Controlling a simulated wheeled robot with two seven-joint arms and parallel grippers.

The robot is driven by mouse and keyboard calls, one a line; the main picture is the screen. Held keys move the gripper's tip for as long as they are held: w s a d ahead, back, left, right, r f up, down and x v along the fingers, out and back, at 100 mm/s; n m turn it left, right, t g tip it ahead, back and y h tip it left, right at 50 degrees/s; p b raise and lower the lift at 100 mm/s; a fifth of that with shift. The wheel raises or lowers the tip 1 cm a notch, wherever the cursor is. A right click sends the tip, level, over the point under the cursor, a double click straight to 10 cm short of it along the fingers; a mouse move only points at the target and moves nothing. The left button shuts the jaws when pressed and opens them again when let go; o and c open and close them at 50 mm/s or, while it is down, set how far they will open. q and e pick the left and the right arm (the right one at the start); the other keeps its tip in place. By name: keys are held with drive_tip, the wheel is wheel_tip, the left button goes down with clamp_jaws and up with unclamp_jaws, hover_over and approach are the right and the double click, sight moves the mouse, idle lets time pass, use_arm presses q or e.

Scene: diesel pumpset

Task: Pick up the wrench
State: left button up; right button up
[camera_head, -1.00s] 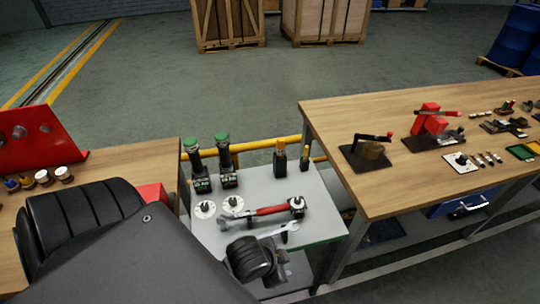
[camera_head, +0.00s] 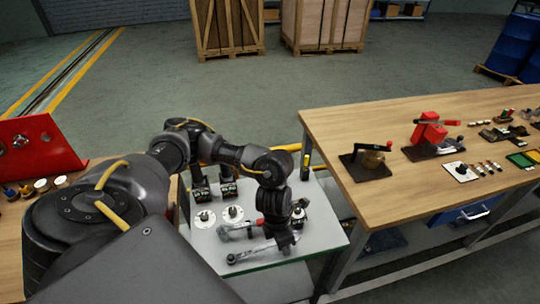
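A silver wrench (camera_head: 252,252) lies on the grey top of the small table (camera_head: 322,232), near its front edge. My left gripper (camera_head: 285,247) points down at the right part of the wrench, over or around its handle. The fingertips are small and dark, so I cannot tell whether they are open or shut, or touching the wrench. A second tool with a red handle (camera_head: 260,222) lies just behind, partly hidden by my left wrist. My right gripper is not in view.
Two white discs (camera_head: 204,218) and black tools stand behind on the small table. A black and yellow tool (camera_head: 305,165) is at its back edge. A wooden workbench (camera_head: 345,122) with red and black parts is to the right.

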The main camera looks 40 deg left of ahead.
use_arm(q)
drive_tip(key=r+y, duration=0.1)
hover_over(269, 245)
drive_tip(key=shift+m+g+y, duration=0.3)
drive_tip(key=shift+m+g, duration=0.1)
drive_tip(key=shift+a+f, duration=0.15)
drive_tip(key=shift+f, duration=2.6)
wheel_tip(269, 245, down, 5)
drive_tip(key=shift+r+p, duration=0.15)
drive_tip(key=shift+p, duration=0.45)
drive_tip(key=shift+f, duration=0.25)
drive_tip(key=shift+c, duration=0.3)
clamp_jaws()
